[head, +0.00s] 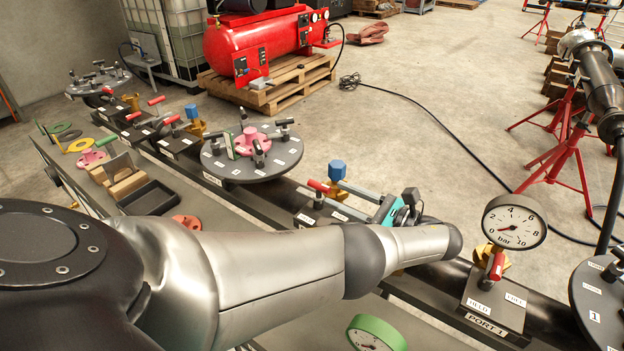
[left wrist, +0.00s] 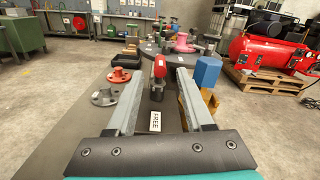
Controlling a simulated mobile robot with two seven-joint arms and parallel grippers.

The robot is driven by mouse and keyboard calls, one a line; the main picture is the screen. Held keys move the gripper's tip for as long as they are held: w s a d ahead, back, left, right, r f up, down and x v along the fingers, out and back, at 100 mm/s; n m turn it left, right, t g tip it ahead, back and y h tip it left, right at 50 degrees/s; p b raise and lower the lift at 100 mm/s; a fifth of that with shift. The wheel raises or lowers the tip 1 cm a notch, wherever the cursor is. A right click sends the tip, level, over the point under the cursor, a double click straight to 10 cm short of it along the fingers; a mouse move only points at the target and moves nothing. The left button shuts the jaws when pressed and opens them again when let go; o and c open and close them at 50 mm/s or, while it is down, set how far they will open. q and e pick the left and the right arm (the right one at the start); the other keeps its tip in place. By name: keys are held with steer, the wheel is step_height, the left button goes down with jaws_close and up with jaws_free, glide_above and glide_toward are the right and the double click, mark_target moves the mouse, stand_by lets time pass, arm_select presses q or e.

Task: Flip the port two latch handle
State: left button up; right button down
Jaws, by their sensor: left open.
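A red latch handle (head: 318,186) stands on a dark port block beside a brass fitting with a blue cap (head: 337,170). I cannot read this block's port number. In the left wrist view the red handle (left wrist: 159,67) shows between the fingers, with a FREE label (left wrist: 155,121) on the near side. My left gripper (head: 338,199) is open and reaches over this block from the right; its fingers (left wrist: 160,78) lie either side of the handle with gaps. Contact is not visible. The blue cap (left wrist: 207,72) is just outside the right finger. My right gripper is not in view.
A round flange plate (head: 252,158) with black clamps and a pink spool part lies beyond the block. A pressure gauge (head: 514,221) stands on the PORT 1 block (head: 488,325) at right. A black tray (head: 150,198) and red flange (head: 187,222) sit on the bench.

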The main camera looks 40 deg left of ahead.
mark_target(312, 180)
arm_select(q)
steer(key=a, duration=0.5)
steer(key=s+a, duration=0.1)
steer(key=a, duration=0.2)
jaws_close()
stand_by(0.4)
